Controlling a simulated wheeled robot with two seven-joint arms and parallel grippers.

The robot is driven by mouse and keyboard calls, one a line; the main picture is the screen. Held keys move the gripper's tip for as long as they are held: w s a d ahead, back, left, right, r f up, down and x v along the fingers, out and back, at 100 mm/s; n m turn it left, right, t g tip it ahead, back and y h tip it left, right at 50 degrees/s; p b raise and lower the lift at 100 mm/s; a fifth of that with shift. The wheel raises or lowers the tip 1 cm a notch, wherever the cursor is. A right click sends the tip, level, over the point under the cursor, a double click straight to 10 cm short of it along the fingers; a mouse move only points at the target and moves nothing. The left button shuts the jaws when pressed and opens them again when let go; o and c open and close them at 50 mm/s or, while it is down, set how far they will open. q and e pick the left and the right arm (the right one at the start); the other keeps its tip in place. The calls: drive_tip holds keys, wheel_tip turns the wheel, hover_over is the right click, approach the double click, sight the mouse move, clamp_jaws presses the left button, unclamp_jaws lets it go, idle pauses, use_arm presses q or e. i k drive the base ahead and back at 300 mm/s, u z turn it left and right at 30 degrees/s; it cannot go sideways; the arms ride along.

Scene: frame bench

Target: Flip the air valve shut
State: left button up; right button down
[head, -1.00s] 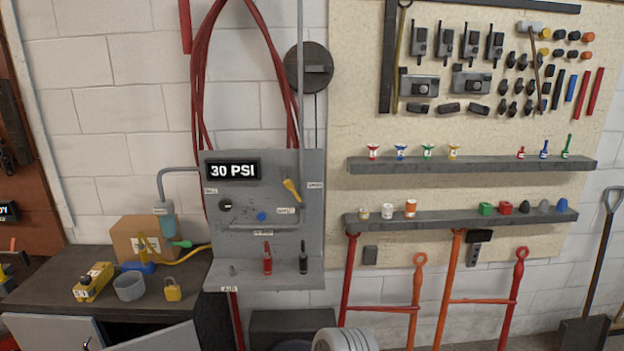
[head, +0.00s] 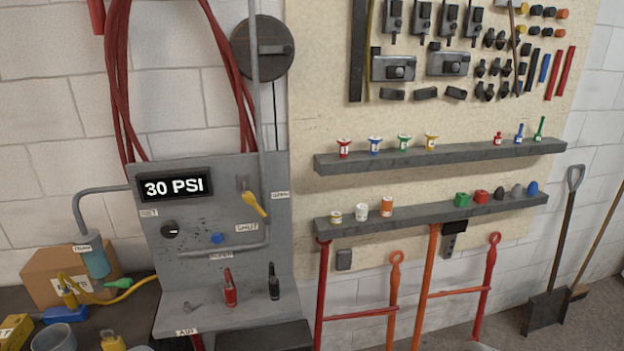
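The air valve (head: 254,203) is a yellow lever on a grey pipe at the right of the grey air panel (head: 205,270). The lever slants from upper left down to lower right. A label reading SHUT (head: 247,227) sits just below it, and another label (head: 280,195), too small to read surely, sits to its right. The display (head: 175,187) on the panel reads 30 PSI. A black knob (head: 170,229) and a blue button (head: 217,238) are on the panel. Neither of my grippers shows in the head view.
A red tool (head: 229,288) and a black tool (head: 274,282) stand on the panel's ledge. A cardboard box (head: 62,277) and a cluttered bench are at left. Two grey shelves (head: 440,158) hold small items at right. The space before the valve looks clear.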

sight(256, 206)
drive_tip(key=u, duration=0.1)
drive_tip(key=i, duration=0.85)
drive_tip(key=u, duration=0.3)
